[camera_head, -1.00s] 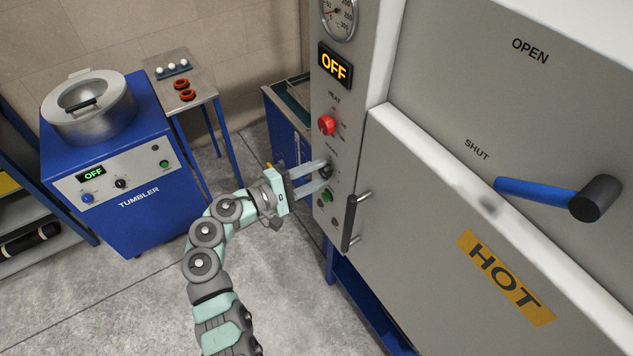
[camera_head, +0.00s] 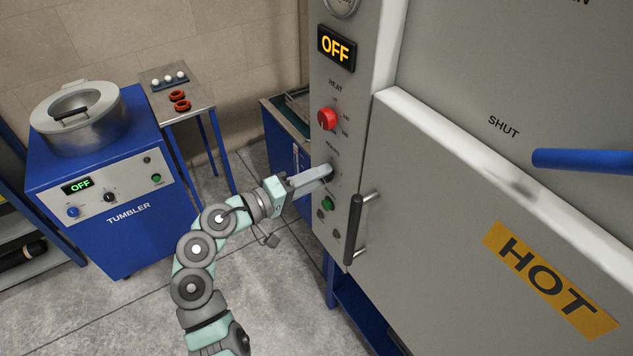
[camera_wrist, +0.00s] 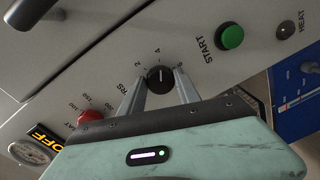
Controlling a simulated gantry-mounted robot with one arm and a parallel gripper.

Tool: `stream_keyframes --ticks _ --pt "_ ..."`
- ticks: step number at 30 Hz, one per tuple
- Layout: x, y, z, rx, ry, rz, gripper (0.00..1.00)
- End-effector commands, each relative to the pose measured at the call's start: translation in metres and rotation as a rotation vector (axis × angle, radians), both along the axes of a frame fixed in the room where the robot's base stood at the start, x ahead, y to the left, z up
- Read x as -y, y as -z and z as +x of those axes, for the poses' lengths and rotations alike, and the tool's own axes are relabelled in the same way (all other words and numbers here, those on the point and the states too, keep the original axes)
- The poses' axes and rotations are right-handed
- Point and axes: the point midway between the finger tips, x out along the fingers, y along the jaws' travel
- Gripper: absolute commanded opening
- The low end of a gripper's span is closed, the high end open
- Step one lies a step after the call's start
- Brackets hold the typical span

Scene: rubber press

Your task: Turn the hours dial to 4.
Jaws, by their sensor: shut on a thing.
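The hours dial (camera_wrist: 160,80) is a small black round knob with a white pointer line on the grey press panel. Its scale shows 2, 4 and what looks like a 6; the pointer line is directed up in the wrist view, roughly toward the 4. My gripper (camera_wrist: 160,88) has one finger on each side of the dial and is shut on it. In the head view my gripper (camera_head: 328,173) reaches the panel from the left, and its fingers hide most of the dial. The HOURS label is partly covered by a finger.
A red heat knob (camera_head: 327,118) sits above the dial, below the OFF display (camera_head: 336,47). The green START button (camera_head: 327,203) is just below. The door handle (camera_head: 354,228) stands out to the right. A blue tumbler (camera_head: 105,200) stands left, with open floor between.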

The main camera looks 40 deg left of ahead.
Motion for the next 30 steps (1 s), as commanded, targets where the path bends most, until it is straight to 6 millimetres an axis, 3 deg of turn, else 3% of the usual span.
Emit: stream_keyframes --ticks 13,14,21,30 --pt "-0.0002 0.0003 0.0001 0.001 -0.001 0.009 0.0" --pt "-0.0001 0.0002 0.0001 0.002 0.0 0.009 0.4" --pt "0.0 0.0002 0.0001 0.002 -0.001 0.008 0.6" --pt "-0.001 -0.0001 -0.0024 0.002 -0.001 0.008 0.61"
